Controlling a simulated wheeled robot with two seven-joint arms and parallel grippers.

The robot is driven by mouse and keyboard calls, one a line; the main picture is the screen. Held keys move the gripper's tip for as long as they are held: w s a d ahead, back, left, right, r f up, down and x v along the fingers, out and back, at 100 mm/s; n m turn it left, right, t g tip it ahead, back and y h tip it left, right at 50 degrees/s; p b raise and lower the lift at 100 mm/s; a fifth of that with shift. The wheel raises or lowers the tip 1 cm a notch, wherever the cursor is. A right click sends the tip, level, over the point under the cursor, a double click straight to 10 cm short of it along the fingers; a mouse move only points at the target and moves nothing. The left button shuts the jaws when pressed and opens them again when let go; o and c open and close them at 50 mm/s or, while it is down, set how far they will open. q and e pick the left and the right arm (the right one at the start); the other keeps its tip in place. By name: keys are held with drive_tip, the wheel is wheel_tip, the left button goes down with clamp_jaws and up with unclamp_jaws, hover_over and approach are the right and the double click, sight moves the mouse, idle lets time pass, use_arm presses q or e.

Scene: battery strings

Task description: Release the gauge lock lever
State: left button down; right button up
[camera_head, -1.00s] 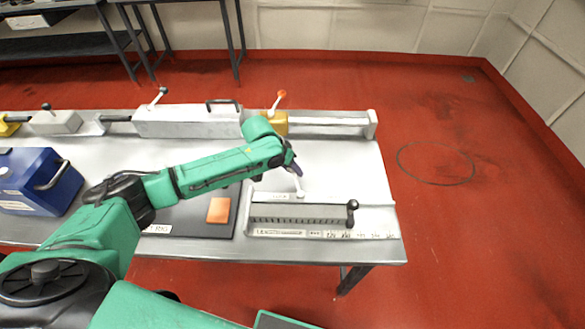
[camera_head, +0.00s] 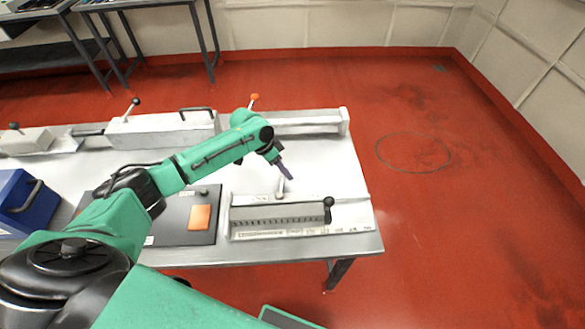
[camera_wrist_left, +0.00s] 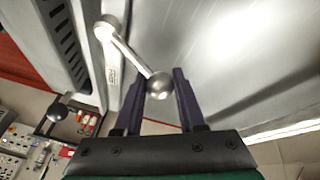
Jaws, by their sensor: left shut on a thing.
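The gauge (camera_head: 282,214) is a long slotted block with a printed scale, lying near the front right of the metal bench. Its lock lever (camera_head: 279,187) is a short pale arm at the gauge's back edge. In the left wrist view the lever (camera_wrist_left: 130,56) runs from a round pivot to a ball knob (camera_wrist_left: 159,86). My left gripper (camera_head: 288,174) reaches down at the lever's end. In the left wrist view its two dark fingers (camera_wrist_left: 160,74) stand on either side of the knob, shut on it. My right gripper is not in view.
A black-knobbed handle (camera_head: 328,202) stands at the gauge's right end. A dark mat with an orange pad (camera_head: 199,217) lies to its left. A blue box (camera_head: 25,203) is at far left. Grey blocks with levers (camera_head: 162,128) line the bench's back. Bare bench lies right of the gripper.

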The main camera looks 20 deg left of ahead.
use_arm(q)
drive_tip(key=shift+w+d+m, duration=0.15)
drive_tip(key=shift+d+m, duration=0.25)
drive_tip(key=shift+m, duration=0.1)
drive_tip(key=shift+d+m+g+b, duration=0.65)
drive_tip(key=shift+m+b, duration=0.1)
drive_tip(key=shift+m, duration=0.25)
drive_tip(key=shift+d+m+g+b, duration=0.5)
drive_tip(key=shift+d+m, duration=0.2)
drive_tip(key=shift+m, duration=0.4)
drive_tip(key=shift+s+d+m+g+b, duration=0.35)
drive_tip(key=shift+s+d+m+b, duration=0.15)
drive_tip(key=shift+m, duration=0.6)
drive_tip(key=shift+d, duration=0.1)
drive_tip(key=c, duration=0.5)
unclamp_jaws()
drive_tip(key=shift+d, duration=0.15)
